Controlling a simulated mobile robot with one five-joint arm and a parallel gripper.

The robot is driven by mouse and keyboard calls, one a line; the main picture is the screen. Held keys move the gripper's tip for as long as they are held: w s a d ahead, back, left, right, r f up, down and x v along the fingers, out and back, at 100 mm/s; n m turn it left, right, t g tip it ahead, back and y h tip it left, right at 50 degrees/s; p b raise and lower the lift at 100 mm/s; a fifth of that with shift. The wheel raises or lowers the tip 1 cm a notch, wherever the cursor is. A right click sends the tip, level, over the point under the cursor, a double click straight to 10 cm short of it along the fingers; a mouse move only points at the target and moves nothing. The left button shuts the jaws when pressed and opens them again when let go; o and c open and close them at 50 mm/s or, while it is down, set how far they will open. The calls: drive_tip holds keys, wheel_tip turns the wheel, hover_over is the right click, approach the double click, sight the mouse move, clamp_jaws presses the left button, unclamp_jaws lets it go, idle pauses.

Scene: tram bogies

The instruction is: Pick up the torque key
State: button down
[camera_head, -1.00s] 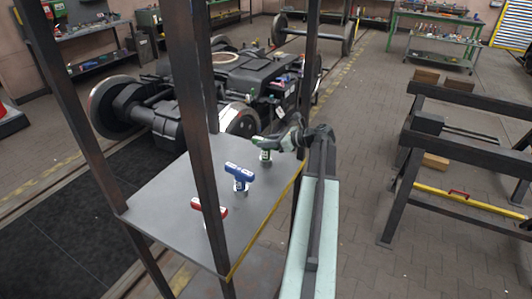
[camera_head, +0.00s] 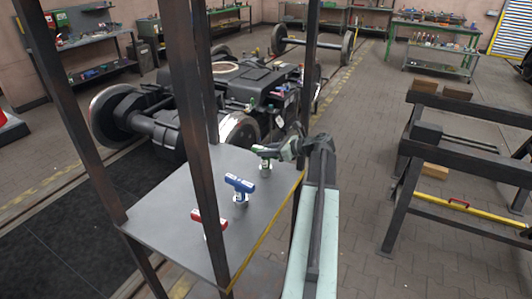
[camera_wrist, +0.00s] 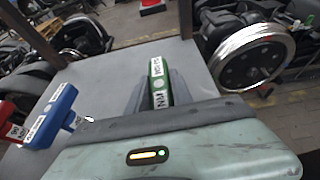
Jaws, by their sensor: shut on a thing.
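Three T-shaped keys are at the grey shelf. A green-handled key (camera_head: 265,164) is at the far right end, with my gripper (camera_head: 271,152) at its handle. In the wrist view my gripper (camera_wrist: 159,92) is shut on the green handle (camera_wrist: 157,70), one jaw on each side; its white labels are too small to read surely. I cannot tell whether its foot touches the shelf. A blue-handled key (camera_head: 239,186) stands upright in the middle, and a red-handled key (camera_head: 208,220) stands nearest. Blue (camera_wrist: 50,116) and red (camera_wrist: 14,118) handles also show at left in the wrist view.
Dark upright posts (camera_head: 197,120) rise around the shelf (camera_head: 170,215), which has a yellow front edge. A bogie with wheels (camera_head: 238,128) stands behind. At right are dark trestles (camera_head: 465,150) with a yellow bar (camera_head: 455,204). The paved floor between is open.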

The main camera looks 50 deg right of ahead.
wheel_tip(320, 180, up, 3)
drive_tip(key=shift+f+p, duration=0.1)
drive_tip(key=shift+p, duration=0.95)
drive_tip(key=s+r+p, duration=0.1)
drive_tip(key=s, duration=1.5)
drive_tip(key=shift+d+r, duration=0.15)
drive_tip(key=shift+d, duration=0.1)
